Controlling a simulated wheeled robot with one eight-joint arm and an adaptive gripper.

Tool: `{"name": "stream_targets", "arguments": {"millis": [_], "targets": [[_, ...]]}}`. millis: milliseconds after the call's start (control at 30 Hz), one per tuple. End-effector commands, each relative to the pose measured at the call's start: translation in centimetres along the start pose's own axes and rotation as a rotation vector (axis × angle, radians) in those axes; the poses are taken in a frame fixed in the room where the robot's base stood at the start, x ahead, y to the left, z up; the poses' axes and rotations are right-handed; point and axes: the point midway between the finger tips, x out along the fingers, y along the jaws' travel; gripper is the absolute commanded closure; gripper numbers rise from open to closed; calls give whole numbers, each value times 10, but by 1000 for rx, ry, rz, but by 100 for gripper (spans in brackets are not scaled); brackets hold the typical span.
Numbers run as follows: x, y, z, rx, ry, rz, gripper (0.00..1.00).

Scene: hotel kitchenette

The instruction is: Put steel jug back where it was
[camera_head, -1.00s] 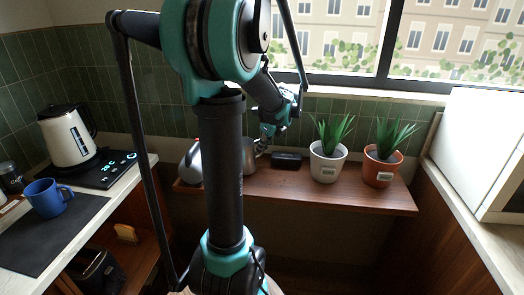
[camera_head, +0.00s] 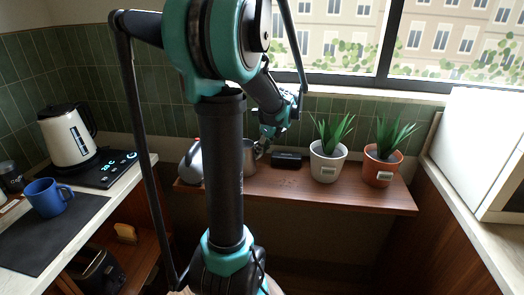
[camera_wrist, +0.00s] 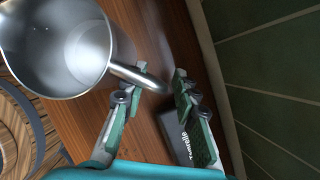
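The steel jug (camera_head: 249,160) stands upright on the wooden shelf (camera_head: 330,195), left of a small black box; my arm hides part of it. In the wrist view the jug (camera_wrist: 70,45) is at the upper left, seen into its empty inside, with its handle (camera_wrist: 140,76) pointing toward my gripper. My gripper (camera_wrist: 158,88) is open, its two fingers apart, with the handle's end between or just above the fingertips. I cannot tell whether either finger touches the handle. In the head view my gripper (camera_head: 262,149) is at the jug's right side.
The black box (camera_head: 287,160) sits close to the right of my gripper. Plants in a white pot (camera_head: 326,167) and a terracotta pot (camera_head: 380,170) stand further right. A grey can-like vessel (camera_head: 190,166) is left of the jug. The tiled wall (camera_wrist: 265,90) is close behind.

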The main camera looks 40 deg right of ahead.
Motion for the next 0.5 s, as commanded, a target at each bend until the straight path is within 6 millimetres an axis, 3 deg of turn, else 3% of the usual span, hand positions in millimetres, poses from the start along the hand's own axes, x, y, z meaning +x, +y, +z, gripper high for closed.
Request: {"name": "stream_targets", "arguments": {"millis": [167,500], "targets": [[-24,0,-1,3,0,-1,71],[-92,0,-1,2,0,0,71]]}}
